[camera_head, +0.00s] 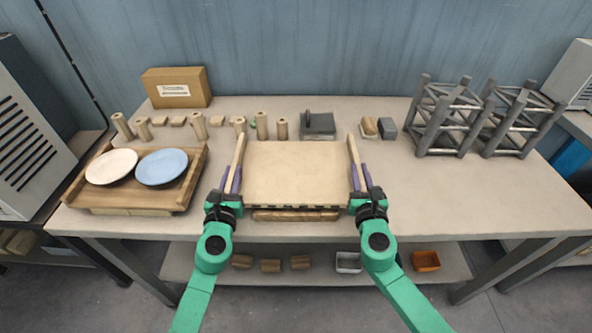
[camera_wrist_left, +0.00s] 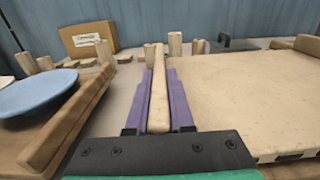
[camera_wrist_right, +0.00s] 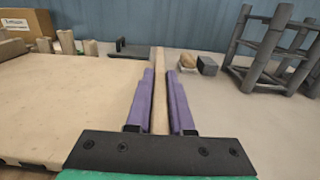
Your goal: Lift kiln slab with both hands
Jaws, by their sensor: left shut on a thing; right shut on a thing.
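The kiln slab (camera_head: 295,172) is a broad, flat, pale tan board in the middle of the table, level in the head view. A pale wooden bar runs along each side of it. My left gripper (camera_head: 231,180) is shut on the left bar (camera_wrist_left: 158,90), with a purple finger on each side. My right gripper (camera_head: 361,178) is shut on the right bar (camera_wrist_right: 160,90) in the same way. The slab also shows in the left wrist view (camera_wrist_left: 250,105) and the right wrist view (camera_wrist_right: 70,100). Its underside is hidden, so I cannot tell whether it is clear of its support.
A brown wooden piece (camera_head: 295,215) shows below the slab's front edge. A wooden tray (camera_head: 185,197) with a white plate (camera_head: 111,166) and a blue plate (camera_head: 162,167) is at left. Posts and a dark block (camera_head: 318,125) stand behind. Grey racks (camera_head: 447,118) stand at right.

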